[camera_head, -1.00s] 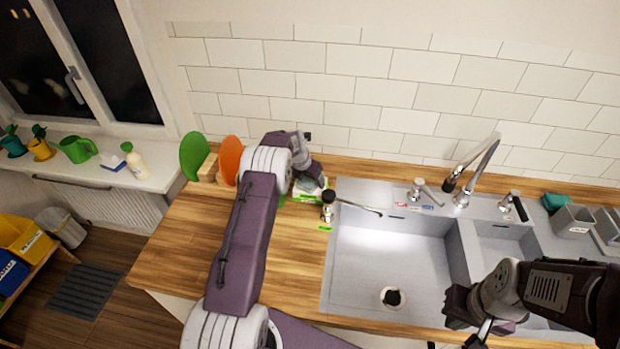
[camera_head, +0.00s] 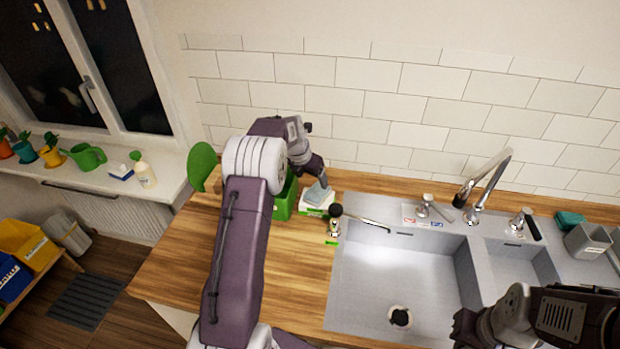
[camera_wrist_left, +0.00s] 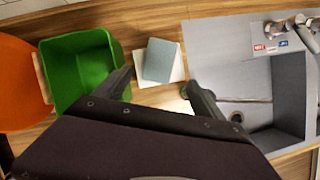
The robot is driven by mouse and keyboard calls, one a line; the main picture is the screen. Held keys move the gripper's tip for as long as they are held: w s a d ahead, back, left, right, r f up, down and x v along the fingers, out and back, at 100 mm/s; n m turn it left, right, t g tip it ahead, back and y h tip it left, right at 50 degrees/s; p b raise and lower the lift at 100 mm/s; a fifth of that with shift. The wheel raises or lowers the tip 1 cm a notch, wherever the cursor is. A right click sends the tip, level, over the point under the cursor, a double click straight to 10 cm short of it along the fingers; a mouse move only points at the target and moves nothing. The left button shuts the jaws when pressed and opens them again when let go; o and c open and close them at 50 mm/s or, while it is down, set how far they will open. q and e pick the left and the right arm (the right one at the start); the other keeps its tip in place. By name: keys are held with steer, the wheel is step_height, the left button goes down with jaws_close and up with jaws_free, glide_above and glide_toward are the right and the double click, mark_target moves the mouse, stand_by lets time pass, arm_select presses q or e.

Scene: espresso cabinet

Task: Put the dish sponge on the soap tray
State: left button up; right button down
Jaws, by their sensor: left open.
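A flat grey-blue block (camera_head: 318,194), which looks like the dish sponge, lies on a small white tray (camera_head: 311,210), likely the soap tray, at the left of the sink. In the left wrist view the block (camera_wrist_left: 160,60) rests on the white tray (camera_wrist_left: 180,72), slightly turned on it. My left gripper (camera_head: 316,178) is just above and behind the block in the head view. In the left wrist view its fingers (camera_wrist_left: 158,84) are spread and empty, with the block beyond them. My right gripper (camera_head: 462,326) is over the sink's front; its jaws are unclear.
A green bin (camera_head: 285,200) stands left of the tray, close to the left gripper. A dark-topped dispenser (camera_head: 335,218) stands to its right, beside the sink (camera_head: 395,275). The front-left counter is clear.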

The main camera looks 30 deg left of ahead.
arm_select(q)
steer(key=shift+s+r, duration=0.25)
steer(key=shift+r, duration=0.2)
steer(key=s+d+f+m+g, duration=0.1)
steer(key=s+d+m, duration=0.3)
steer(key=s+m, duration=0.6)
steer(key=s+d+m+g, duration=0.1)
steer(key=s+d+m, duration=0.4)
steer(key=s+m, duration=0.5)
steer(key=s+d+f+m+g, duration=0.1)
steer(key=s+d+m, duration=0.3)
steer(key=s+m, duration=0.6)
steer(key=m, duration=0.4)
steer(key=shift+s+d+f, duration=0.2)
steer(key=shift+d+f, duration=0.1)
steer(key=shift+d, duration=0.05)
